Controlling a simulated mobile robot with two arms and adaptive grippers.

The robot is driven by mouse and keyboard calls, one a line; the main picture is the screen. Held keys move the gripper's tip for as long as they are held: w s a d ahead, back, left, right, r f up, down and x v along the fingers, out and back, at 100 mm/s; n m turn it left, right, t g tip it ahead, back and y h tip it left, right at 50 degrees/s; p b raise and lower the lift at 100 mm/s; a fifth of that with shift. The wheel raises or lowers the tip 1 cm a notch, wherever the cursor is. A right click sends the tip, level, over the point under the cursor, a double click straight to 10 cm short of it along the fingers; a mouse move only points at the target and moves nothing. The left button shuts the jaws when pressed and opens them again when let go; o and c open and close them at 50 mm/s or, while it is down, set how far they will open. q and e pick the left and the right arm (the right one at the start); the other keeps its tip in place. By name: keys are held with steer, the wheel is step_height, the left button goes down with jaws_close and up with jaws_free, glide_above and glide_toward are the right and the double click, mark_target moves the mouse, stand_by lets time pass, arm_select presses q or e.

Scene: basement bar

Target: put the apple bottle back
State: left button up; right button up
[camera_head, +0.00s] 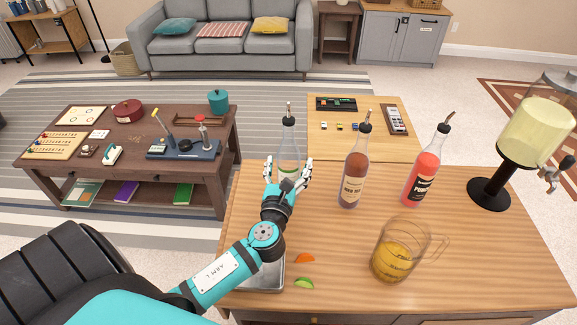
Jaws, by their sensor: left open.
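A clear bottle (289,148) with a dark pourer top stands upright at the left back of the wooden bar top (480,265). Its label is mostly hidden, so I cannot read whether it is the apple bottle. My left gripper (288,177) is open, with its fingers on either side of the clear bottle's lower part. I cannot tell if they touch it. A brown bottle (354,180) and a red bottle (424,170), both with pourers, stand to its right in a loose row. My right gripper is not in view.
A glass pitcher (398,250) with yellow liquid stands at the front right. A drink dispenser (536,130) stands at the right back. An orange slice (304,258) and a green slice (304,283) lie by a metal tray (262,284) partly under my arm.

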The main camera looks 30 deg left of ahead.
arm_select(q)
steer(key=shift+r, duration=0.15)
steer(key=b+v, duration=0.2)
steer(key=v, duration=1)
stand_by(1.0)
